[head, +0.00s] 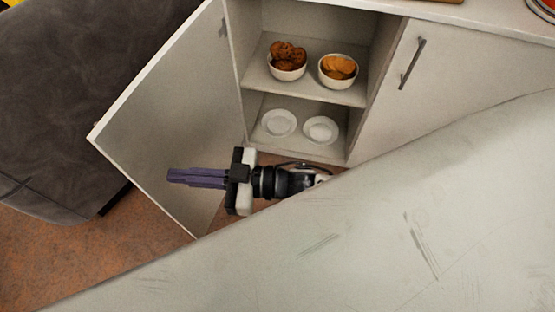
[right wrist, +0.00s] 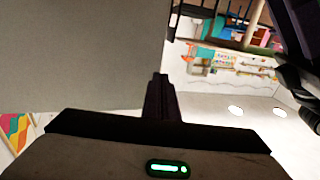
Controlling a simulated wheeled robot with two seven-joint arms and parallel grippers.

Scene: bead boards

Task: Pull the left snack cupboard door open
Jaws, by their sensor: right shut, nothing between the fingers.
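The left snack cupboard door (head: 165,112) stands wide open in the head view, swung out to the left of the cupboard. My right gripper (head: 170,176) is in front of the door's inner face, with its purple fingers shut, empty and pointing left. I cannot tell whether the fingertips touch the door. In the right wrist view the shut fingers (right wrist: 159,100) show beside a large plain pale surface on the left. The open cupboard (head: 255,90) shows its shelves. The left door's handle is hidden. My left gripper is not in view.
Bowls of snacks (head: 287,62) (head: 338,70) stand on the upper shelf, plates (head: 279,122) (head: 321,130) on the lower one. The right door (head: 450,80) is shut, with a metal handle (head: 412,63). A pale surface (head: 370,230) fills the front. A dark sofa-like piece (head: 60,90) is at left.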

